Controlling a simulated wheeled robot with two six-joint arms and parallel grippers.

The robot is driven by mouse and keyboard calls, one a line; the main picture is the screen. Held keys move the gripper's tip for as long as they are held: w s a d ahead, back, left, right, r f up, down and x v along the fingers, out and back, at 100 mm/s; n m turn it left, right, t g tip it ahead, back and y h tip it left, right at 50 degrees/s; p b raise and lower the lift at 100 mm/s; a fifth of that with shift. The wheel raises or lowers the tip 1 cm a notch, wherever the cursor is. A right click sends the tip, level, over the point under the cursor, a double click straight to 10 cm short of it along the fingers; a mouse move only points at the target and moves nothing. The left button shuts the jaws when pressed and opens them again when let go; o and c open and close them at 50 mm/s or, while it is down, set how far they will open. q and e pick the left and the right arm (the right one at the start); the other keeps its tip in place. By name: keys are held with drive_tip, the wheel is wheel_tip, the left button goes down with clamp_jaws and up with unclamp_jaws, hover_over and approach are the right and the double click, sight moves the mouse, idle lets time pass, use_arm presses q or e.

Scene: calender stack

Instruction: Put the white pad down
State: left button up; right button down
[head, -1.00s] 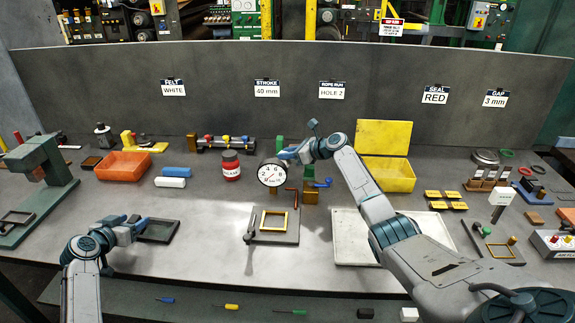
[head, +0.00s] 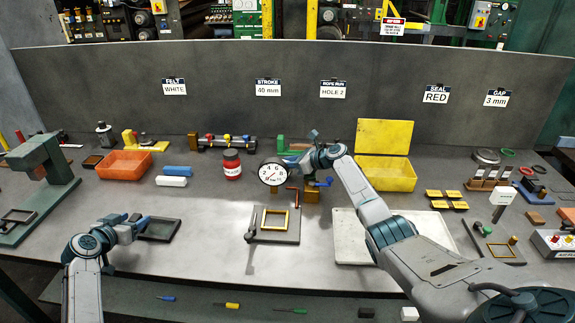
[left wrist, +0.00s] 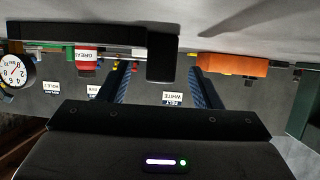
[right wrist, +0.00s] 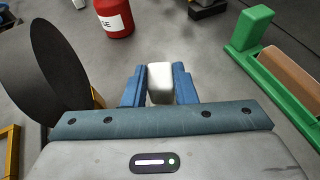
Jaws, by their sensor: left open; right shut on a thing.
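The white pad (right wrist: 160,80), a small white block, sits between the blue fingers of my right gripper (right wrist: 160,88), which is shut on it. In the head view my right gripper (head: 294,162) is behind the dial gauge (head: 272,173), and the pad is hidden there. The back of the gauge (right wrist: 45,72) is close to the left of the gripper in the right wrist view.
A red grease can (head: 232,165) stands left of the gauge, with white and blue blocks (head: 173,177) further left. A green stand with a copper-coloured roller (right wrist: 295,80) is close on the right. A yellow open box (head: 386,174) and a pale tray (head: 345,250) lie further right.

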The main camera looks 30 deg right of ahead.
drive_tip(key=shift+f, duration=0.55)
drive_tip(key=c, duration=1.2)
unclamp_jaws()
drive_tip(key=shift+f, duration=0.15)
drive_tip(key=shift+o, duration=0.2)
drive_tip(key=v, duration=1.2)
drive_tip(key=shift+o, duration=0.2)
